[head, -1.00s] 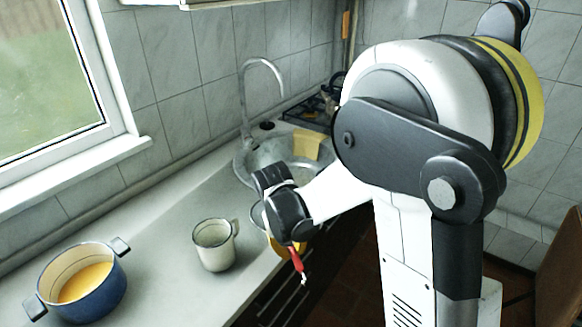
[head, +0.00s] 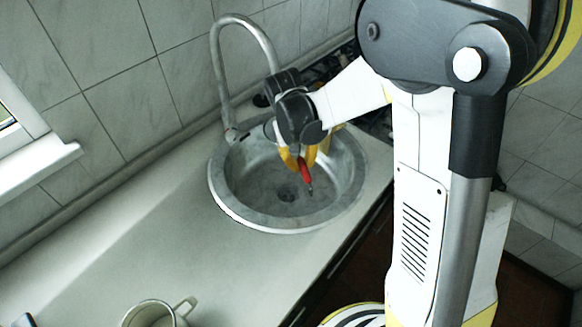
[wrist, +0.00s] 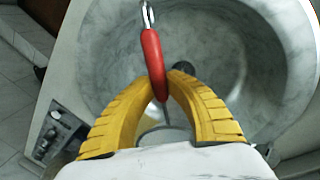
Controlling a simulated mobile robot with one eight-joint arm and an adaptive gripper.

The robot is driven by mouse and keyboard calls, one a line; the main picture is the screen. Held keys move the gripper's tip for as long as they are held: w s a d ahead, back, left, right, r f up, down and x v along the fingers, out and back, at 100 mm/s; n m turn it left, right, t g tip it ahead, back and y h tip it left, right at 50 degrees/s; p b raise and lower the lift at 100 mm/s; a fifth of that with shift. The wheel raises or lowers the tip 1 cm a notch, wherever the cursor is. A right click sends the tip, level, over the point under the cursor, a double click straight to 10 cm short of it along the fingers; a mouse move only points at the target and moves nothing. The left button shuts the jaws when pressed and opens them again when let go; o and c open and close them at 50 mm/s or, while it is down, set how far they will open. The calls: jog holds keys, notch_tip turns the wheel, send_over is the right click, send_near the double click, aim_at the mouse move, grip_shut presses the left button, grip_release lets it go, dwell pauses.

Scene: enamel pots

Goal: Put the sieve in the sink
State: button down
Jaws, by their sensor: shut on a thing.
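The sieve shows as a red handle (head: 306,171) with a metal hook end, pointing down over the sink basin. In the wrist view the red handle (wrist: 153,65) runs up from between the yellow fingers, and part of a thin rim shows below them; most of the sieve's bowl is hidden. My gripper (head: 302,162) is shut on the handle, and its fingers (wrist: 167,82) close around the handle's lower part in the wrist view. The round metal sink (head: 228,207) lies beneath, with its dark drain visible. The sieve appears held above the basin, apart from its floor.
The curved tap (head: 222,75) rises at the sink's back left, close to my wrist. A cream mug (head: 152,313) stands on the counter at the bottom edge. The counter (head: 130,215) left of the sink is clear. Part of the stove (head: 335,62) is behind my arm.

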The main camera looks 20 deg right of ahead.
jog(key=shift+w+d, duration=0.1)
jog(key=shift+w, duration=0.3)
jog(key=shift+f+b, duration=0.2)
jog(key=shift+b, duration=0.1)
notch_tip(320, 180, down, 5)
jog(key=b, duration=0.3)
jog(key=shift+s+f+b, duration=0.15)
jog(key=shift+b, duration=0.2)
jog(key=c, duration=1.4)
grip_release()
jog(key=r, duration=0.4)
jog(key=a+r, duration=0.1)
jog(key=r, duration=0.3)
jog(key=a+r, duration=0.1)
jog(key=r, duration=0.3)
jog(key=shift+a, duration=0.15)
